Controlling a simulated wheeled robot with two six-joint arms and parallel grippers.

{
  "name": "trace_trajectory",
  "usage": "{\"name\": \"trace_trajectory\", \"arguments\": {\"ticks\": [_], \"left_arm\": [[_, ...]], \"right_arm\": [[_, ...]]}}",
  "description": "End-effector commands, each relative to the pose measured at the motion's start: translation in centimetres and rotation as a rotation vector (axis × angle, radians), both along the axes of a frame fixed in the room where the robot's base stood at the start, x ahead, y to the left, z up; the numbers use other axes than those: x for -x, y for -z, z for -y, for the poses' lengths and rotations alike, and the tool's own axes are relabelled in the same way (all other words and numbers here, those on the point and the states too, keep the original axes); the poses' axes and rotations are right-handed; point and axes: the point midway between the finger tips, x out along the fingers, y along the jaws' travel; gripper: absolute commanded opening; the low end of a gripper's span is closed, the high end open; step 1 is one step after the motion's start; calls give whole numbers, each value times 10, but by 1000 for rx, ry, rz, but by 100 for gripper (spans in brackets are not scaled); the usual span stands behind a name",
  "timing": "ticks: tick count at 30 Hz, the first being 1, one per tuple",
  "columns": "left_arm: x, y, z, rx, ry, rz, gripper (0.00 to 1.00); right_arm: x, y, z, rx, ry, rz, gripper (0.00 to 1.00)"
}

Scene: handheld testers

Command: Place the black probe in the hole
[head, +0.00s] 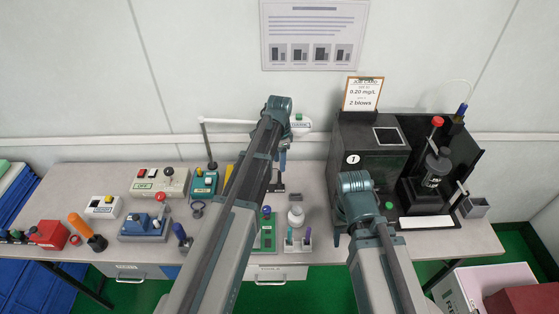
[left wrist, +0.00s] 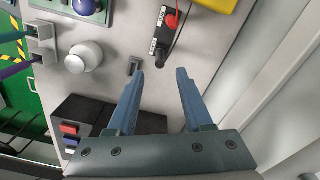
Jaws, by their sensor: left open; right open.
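A narrow black strip (left wrist: 165,32) with small white labels lies on the table, with a red plug (left wrist: 171,19) at its far end. A small black piece, which looks like the black probe (left wrist: 161,60), is at its near end with a thin dark lead. I cannot tell whether it sits in a hole; no empty hole shows clearly. My left gripper (left wrist: 160,72) is open and empty above the table, its fingers pointing towards the strip's near end. In the head view it hangs over the strip (head: 276,188). My right gripper (head: 338,238) is open, partly hidden by its arm.
A small grey clip (left wrist: 135,65) stands close to the left finger. A yellow device (left wrist: 212,4) lies beyond the strip. A black machine (head: 372,160) stands at right. Several testers, such as a blue one (head: 146,228), fill the left.

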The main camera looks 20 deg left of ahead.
Motion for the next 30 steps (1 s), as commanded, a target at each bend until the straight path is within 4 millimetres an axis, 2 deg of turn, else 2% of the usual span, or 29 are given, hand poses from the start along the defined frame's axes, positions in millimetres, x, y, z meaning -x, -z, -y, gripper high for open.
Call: {"name": "trace_trajectory", "arguments": {"ticks": [1,4,11,13,14,17,21,24,27,30], "left_arm": [[0,-14,0,0,0,0,51],[0,-23,0,0,0,0,51],[1,-27,1,0,-1,0,51],[11,-26,9,-3,-14,-2,51],[20,-26,16,-5,-29,-4,51],[69,-26,52,-23,-122,-11,51],[149,-26,98,-61,-301,-14,51],[195,-27,117,-85,-415,-7,51],[226,-27,127,-102,-500,1,51],[240,-27,131,-111,-550,6,51]], "right_arm": [[0,-14,0,0,0,0,50],[0,-23,0,0,0,0,50],[0,-27,0,0,0,0,50],[0,-26,0,0,0,0,50],[0,-26,0,0,0,0,50],[0,-26,0,0,0,0,50],[0,-26,0,0,0,0,50],[0,-26,0,0,0,0,50],[0,-26,0,0,0,0,50],[0,-26,0,0,0,0,50]]}}
